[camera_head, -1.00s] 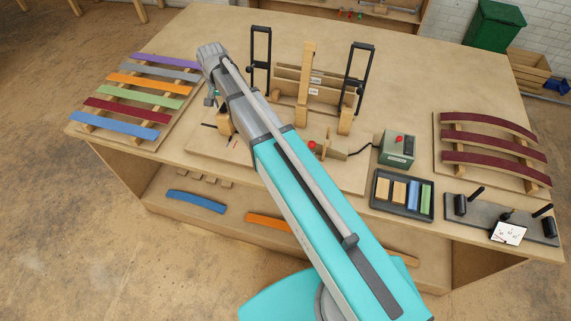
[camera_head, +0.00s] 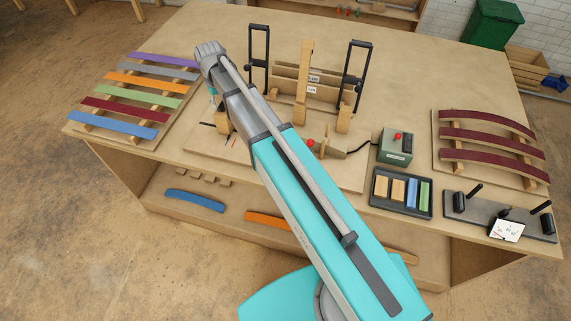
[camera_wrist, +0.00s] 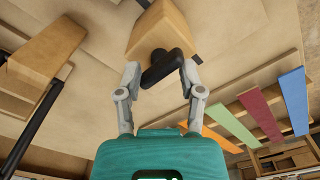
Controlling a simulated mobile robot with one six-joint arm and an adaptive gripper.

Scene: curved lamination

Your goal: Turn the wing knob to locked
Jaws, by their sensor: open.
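The black wing knob (camera_wrist: 165,67) shows in the wrist view, mounted on the face of a wooden block (camera_wrist: 158,29). Its wing lies slanted, lower at the left and higher at the right. My gripper (camera_wrist: 161,74) is open, with one fingertip on each side of the wing. The right fingertip is very close to the wing's right end; I cannot tell whether they touch. In the head view the wooden block (camera_head: 222,119) stands beneath my wrist at the left of the fixture board, and the knob cannot be made out.
The bending fixture (camera_head: 303,85) with black upright frames stands right of my wrist. Coloured strips (camera_head: 136,92) lie on a rack at the left. A green control box (camera_head: 396,147), a strip tray (camera_head: 402,193) and a curved-strip rack (camera_head: 490,140) are at the right.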

